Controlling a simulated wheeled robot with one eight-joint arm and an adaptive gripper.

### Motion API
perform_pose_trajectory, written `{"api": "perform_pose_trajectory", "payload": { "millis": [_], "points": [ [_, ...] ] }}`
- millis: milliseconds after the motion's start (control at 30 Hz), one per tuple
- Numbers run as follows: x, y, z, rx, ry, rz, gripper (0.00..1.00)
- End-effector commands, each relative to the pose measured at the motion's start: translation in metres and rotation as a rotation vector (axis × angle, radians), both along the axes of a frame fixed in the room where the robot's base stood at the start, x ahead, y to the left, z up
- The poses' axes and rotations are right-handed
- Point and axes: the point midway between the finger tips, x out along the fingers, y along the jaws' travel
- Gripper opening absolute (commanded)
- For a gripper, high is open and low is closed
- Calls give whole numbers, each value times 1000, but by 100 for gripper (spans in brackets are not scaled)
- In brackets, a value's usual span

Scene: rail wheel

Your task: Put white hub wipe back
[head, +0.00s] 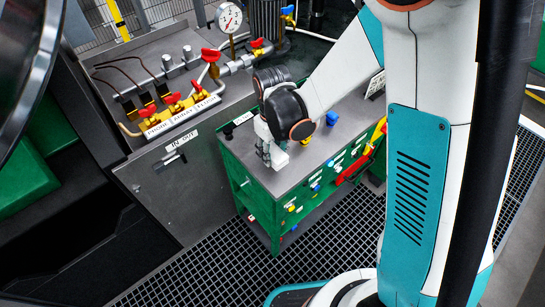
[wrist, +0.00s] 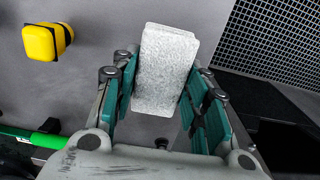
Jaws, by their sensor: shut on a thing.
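The white hub wipe (wrist: 166,68) is a pale, rough-faced block. In the wrist view it sits between the two teal-padded fingers of my gripper (wrist: 165,85), which is shut on it. In the head view my gripper (head: 270,152) points down over the left part of the grey top of the green cabinet (head: 258,200). A pale bit of the wipe (head: 279,161) shows at the fingertips, mostly hidden by the gripper. I cannot tell whether the wipe touches the cabinet top.
A blue knob-like item (head: 333,118) stands on the cabinet top, right of my gripper. A yellow and black item (wrist: 42,42) lies left of the wipe in the wrist view. A bench with red valves and a pressure gauge (head: 229,18) stands behind. Grated floor (head: 200,262) lies in front.

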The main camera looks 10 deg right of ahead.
Motion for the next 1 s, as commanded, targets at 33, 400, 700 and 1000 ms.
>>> {"api": "perform_pose_trajectory", "payload": {
  "millis": [33, 400, 700, 1000],
  "points": [
    [1, 0, -10, 0, 0, 0, 22],
    [0, 0, -31, 0, 0, 0, 22],
    [0, 0, -33, 0, 0, 0, 61],
    [0, 0, -33, 0, 0, 0, 61]
  ]
}}
